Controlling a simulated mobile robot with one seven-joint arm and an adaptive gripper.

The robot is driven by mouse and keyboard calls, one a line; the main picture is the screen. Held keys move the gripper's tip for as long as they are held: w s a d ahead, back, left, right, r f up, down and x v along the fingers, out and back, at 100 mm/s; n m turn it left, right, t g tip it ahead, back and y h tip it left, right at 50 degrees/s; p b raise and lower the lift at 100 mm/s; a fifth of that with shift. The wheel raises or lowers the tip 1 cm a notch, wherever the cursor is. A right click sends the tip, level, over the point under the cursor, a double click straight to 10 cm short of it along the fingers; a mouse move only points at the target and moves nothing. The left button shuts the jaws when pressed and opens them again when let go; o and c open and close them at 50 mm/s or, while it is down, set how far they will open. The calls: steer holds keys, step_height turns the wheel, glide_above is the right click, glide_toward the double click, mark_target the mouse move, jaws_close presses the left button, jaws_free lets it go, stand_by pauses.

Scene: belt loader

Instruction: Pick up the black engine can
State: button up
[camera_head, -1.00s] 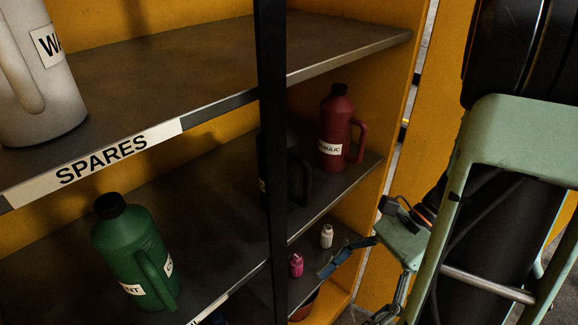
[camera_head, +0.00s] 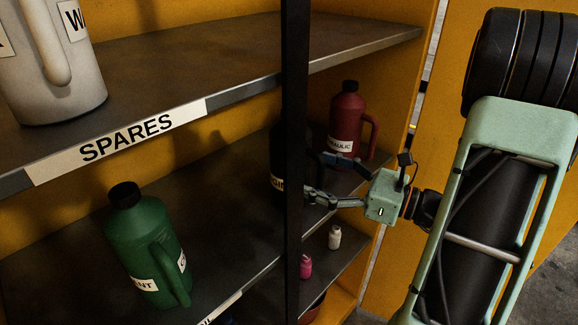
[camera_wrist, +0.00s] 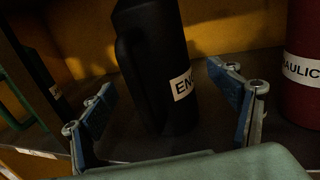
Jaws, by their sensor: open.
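The black engine can (camera_wrist: 160,62) stands upright on the middle shelf, between my fingers in the wrist view. Its handle is on the left and part of a white label starting "EN" shows on the right. In the head view the can (camera_head: 276,155) is mostly hidden by the black post. My gripper (camera_head: 316,177) is open and empty, at the can's right side. In the wrist view my gripper (camera_wrist: 163,85) has one blue-padded finger to each side of the can. I cannot tell whether either finger touches it.
A red hydraulic can (camera_head: 347,118) stands close by, behind my gripper; it also shows at the right of the wrist view (camera_wrist: 303,60). The black post (camera_head: 295,90) crosses in front. A green can (camera_head: 145,240) stands left, and small white (camera_head: 334,237) and pink (camera_head: 305,266) bottles below.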

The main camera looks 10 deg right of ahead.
mark_target(291, 168)
steer(key=x, duration=0.4)
steer(key=f+x, duration=0.1)
steer(key=x, duration=0.1)
steer(key=shift+w+a, duration=0.15)
steer(key=shift+w, duration=0.05)
steer(key=shift+c, duration=0.3)
steer(key=c, duration=1.4)
steer(key=shift+r, duration=0.15)
